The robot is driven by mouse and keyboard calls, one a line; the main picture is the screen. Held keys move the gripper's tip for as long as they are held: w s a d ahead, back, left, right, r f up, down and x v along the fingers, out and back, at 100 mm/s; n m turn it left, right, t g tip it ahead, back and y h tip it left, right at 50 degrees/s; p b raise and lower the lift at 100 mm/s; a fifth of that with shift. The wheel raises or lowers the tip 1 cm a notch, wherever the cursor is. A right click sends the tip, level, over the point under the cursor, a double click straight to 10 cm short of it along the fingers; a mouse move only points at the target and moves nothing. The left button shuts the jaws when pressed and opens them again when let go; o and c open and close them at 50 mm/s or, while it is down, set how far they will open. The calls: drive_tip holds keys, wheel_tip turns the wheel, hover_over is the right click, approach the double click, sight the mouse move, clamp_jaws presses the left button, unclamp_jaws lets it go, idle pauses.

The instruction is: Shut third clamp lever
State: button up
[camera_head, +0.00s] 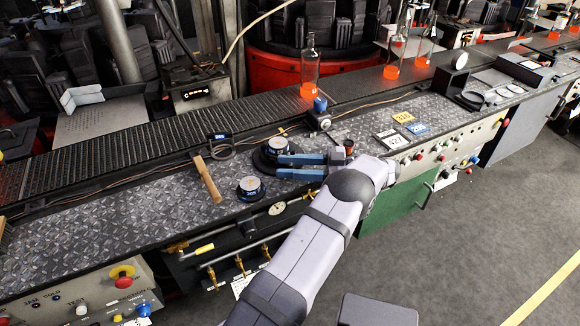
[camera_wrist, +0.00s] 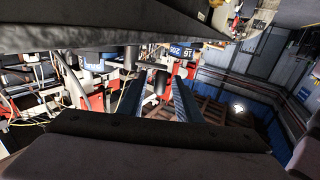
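My gripper (camera_head: 281,166) is above the diamond-plate bench top, its two blue fingers pointing left beside two round black-rimmed discs. The fingers are apart with a gap between them, and nothing shows in it. In the wrist view my gripper (camera_wrist: 159,78) also shows both blue fingers spread, with a dark cylinder seen between them. I cannot make out a clamp lever for certain in either view. Several brass handles (camera_head: 240,265) hang on pipes under the bench front, and I cannot tell whether they are the levers. My arm covers part of the bench front.
A wooden-handled tool (camera_head: 207,178) and a dark disc (camera_head: 250,188) lie left of my fingers. Number plates (camera_head: 392,139) lie to the right. A glowing bottle (camera_head: 310,70) stands on the conveyor (camera_head: 170,130) behind.

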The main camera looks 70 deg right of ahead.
idle(0.3)
wheel_tip(320, 180, up, 10)
drive_tip(key=p, duration=1)
